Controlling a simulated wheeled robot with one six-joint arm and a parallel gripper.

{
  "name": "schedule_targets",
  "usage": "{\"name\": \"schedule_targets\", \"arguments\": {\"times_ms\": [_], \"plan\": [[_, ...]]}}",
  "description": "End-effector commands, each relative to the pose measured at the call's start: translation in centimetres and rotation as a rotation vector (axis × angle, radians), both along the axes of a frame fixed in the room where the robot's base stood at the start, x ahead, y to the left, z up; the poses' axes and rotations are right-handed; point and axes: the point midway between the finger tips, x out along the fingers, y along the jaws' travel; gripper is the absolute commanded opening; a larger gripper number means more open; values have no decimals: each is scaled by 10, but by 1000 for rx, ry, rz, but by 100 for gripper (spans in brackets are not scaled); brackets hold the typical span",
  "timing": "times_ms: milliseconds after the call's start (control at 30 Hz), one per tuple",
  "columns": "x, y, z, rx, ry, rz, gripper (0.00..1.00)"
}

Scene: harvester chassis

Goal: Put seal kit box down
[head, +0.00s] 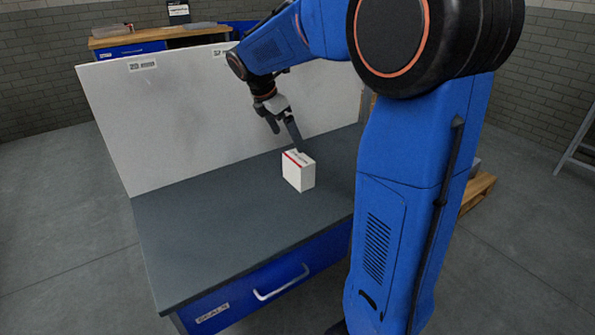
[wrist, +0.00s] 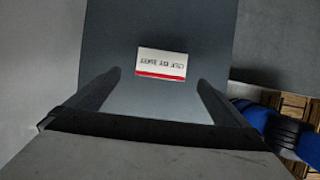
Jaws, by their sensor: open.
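The seal kit box (head: 299,171) is a small white carton with a red stripe. It stands upright on the grey top of the workbench (head: 220,235), toward its right side. My gripper (head: 286,138) is above and just behind the box in the head view, its fingers spread apart. In the wrist view the box (wrist: 162,63) lies beyond my open fingers (wrist: 157,82), with its printed top and red edge facing the camera. Nothing shows between the fingers, and the box looks free of them.
A white back panel (head: 215,115) stands along the rear of the bench. A blue drawer (head: 265,285) with a handle is under the front edge. The bench top left of the box is clear. A wooden pallet (head: 477,190) lies on the floor at right.

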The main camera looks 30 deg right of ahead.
Motion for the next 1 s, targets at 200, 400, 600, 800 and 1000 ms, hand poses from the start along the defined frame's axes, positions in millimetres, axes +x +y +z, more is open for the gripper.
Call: {"name": "schedule_targets", "arguments": {"times_ms": [200,400,600,800,1000], "plan": [[0,-15,-36,0,1,0,100],[0,-24,-57,0,0,0,100],[0,-27,-67,0,0,-1,100],[-3,-37,-92,1,0,-2,100],[-3,-43,-108,0,0,-1,100]]}}
